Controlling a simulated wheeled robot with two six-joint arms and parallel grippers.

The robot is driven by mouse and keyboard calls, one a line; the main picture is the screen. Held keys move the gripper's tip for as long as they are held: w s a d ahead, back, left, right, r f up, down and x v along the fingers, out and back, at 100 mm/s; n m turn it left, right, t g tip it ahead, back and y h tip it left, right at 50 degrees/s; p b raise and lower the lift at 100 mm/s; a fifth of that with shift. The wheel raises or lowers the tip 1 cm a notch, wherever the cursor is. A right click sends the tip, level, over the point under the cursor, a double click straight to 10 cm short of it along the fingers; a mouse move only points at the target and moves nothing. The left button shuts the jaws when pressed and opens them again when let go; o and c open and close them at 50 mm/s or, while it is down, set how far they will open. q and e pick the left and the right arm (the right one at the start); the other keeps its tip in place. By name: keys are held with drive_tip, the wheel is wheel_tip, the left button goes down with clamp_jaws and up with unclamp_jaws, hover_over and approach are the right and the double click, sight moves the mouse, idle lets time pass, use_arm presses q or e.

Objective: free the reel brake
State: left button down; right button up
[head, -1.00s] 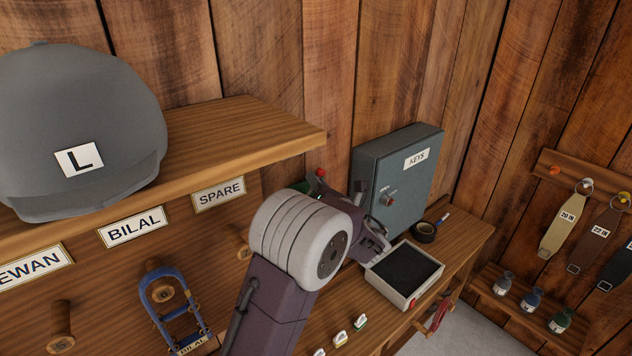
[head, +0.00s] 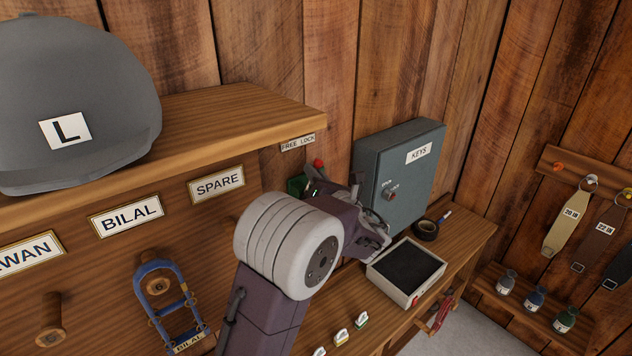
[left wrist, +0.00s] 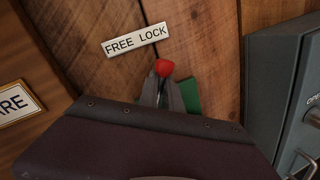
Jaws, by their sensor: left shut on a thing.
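The reel brake shows as a red ball knob (head: 319,163) beside a green body (head: 296,185) on the plank wall, just past the shelf end. A white plate reading FREE LOCK (head: 298,143) is above it. In the left wrist view the red knob (left wrist: 165,68) is below the LOCK end of the plate (left wrist: 136,39), and part of the green body (left wrist: 191,96) shows at its right. My left gripper (left wrist: 162,88) is shut on the brake lever just under the knob. The lever's shaft and most of the green body are hidden. My right gripper is out of view.
A grey KEYS cabinet (head: 398,180) stands close to the right of my left arm. A shelf (head: 235,115) with a grey cap (head: 75,105) juts out at left.

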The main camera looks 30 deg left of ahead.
use_arm(q)
drive_tip(key=n+b, duration=0.1)
drive_tip(key=b, duration=0.2)
drive_tip(key=s+n+y+b, duration=0.1)
drive_tip(key=n+b, duration=0.1)
drive_tip(key=s+a+n+b, duration=0.1)
drive_tip(key=n+b, duration=0.1)
drive_tip(key=b, duration=0.1)
drive_tip(key=shift+s+r+b, duration=0.1)
drive_tip(key=shift+s+b, duration=0.05)
drive_tip(key=shift+b, duration=0.2)
drive_tip(key=shift+s+a+r+n+y+b, duration=0.1)
drive_tip(key=shift+s+r+n+y+b, duration=0.1)
drive_tip(key=shift+n+b, duration=0.3)
drive_tip(key=shift+s+r+n+y+b, duration=0.1)
drive_tip(key=shift+n+y+b, duration=0.1)
drive_tip(key=shift+n+b, duration=0.3)
drive_tip(key=c, duration=1.5)
unclamp_jaws()
drive_tip(key=b+v, duration=0.1)
drive_tip(key=v, duration=0.8)
drive_tip(key=shift+b, duration=0.4)
